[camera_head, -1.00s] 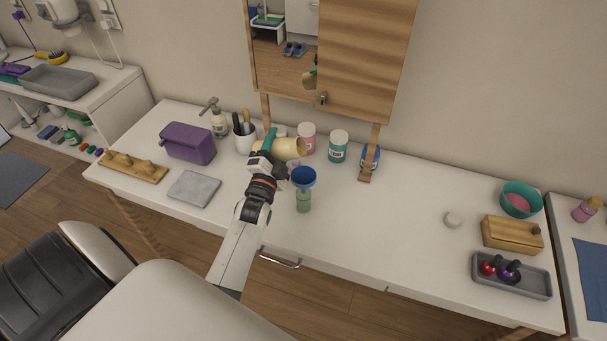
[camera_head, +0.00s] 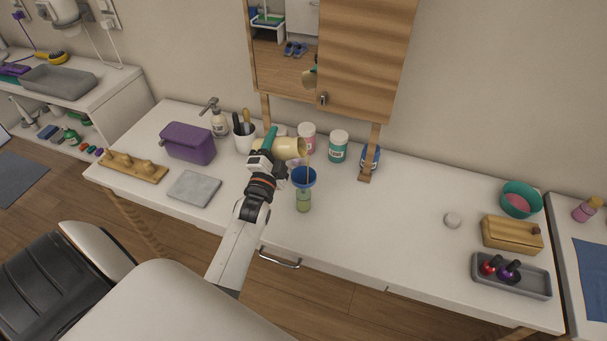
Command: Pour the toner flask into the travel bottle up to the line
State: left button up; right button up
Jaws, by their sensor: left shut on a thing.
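My left gripper (camera_head: 264,161) is shut on the toner flask (camera_head: 290,147), a cream vessel with a teal handle. The flask is tilted on its side with its mouth to the right. A thin yellowish stream runs from its mouth into a blue funnel (camera_head: 304,177). The funnel sits in the top of the travel bottle (camera_head: 303,202), a small clear greenish bottle upright on the white table. Yellow-green liquid shows in the bottle; the fill line is too small to make out. My right gripper is not in view.
Behind the flask stand a pink-labelled jar (camera_head: 307,135), a teal jar (camera_head: 338,146) and a white cup with brushes (camera_head: 244,136). A purple box (camera_head: 187,143) and grey slab (camera_head: 194,188) lie left.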

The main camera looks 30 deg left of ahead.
aim_at(272, 149)
pick_arm(q)
jog(key=shift+r+m, duration=0.2)
jog(key=shift+m, duration=0.1)
dwell(0.9)
